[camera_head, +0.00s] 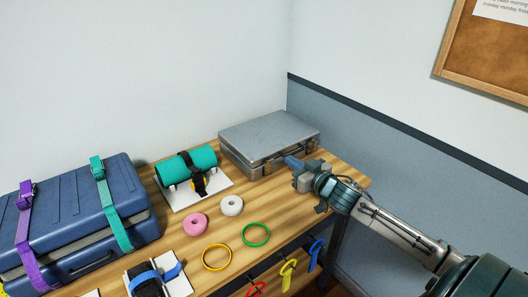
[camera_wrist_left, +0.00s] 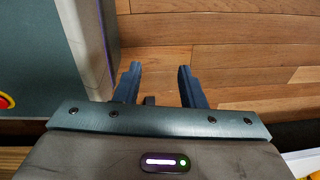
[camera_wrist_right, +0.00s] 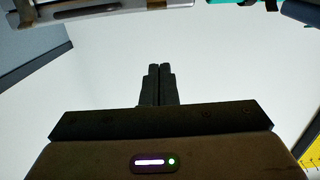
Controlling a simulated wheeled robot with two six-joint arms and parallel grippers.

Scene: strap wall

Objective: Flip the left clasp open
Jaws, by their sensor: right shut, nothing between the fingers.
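A grey metal case (camera_head: 268,132) lies flat with its lid down at the back right of the wooden table. Its left clasp (camera_head: 255,172) is a small brownish piece on the front side; whether it is latched is too small to tell. The case's right clasp (camera_head: 311,145) is near the right end. My right gripper (camera_head: 292,162) is in front of the case, between the clasps, shut and empty. The right wrist view shows its closed fingers (camera_wrist_right: 156,85) and the case edge (camera_wrist_right: 90,12) at the top. My left gripper (camera_wrist_left: 158,86) is open and empty, over the floor.
On the table (camera_head: 190,231) are a blue suitcase (camera_head: 70,220) with straps, a teal roll (camera_head: 186,163) on a white stand, a pink ring (camera_head: 195,224), a white ring (camera_head: 232,205), and yellow and green hoops. Several coloured hooks hang at the front edge. A wall stands behind the case.

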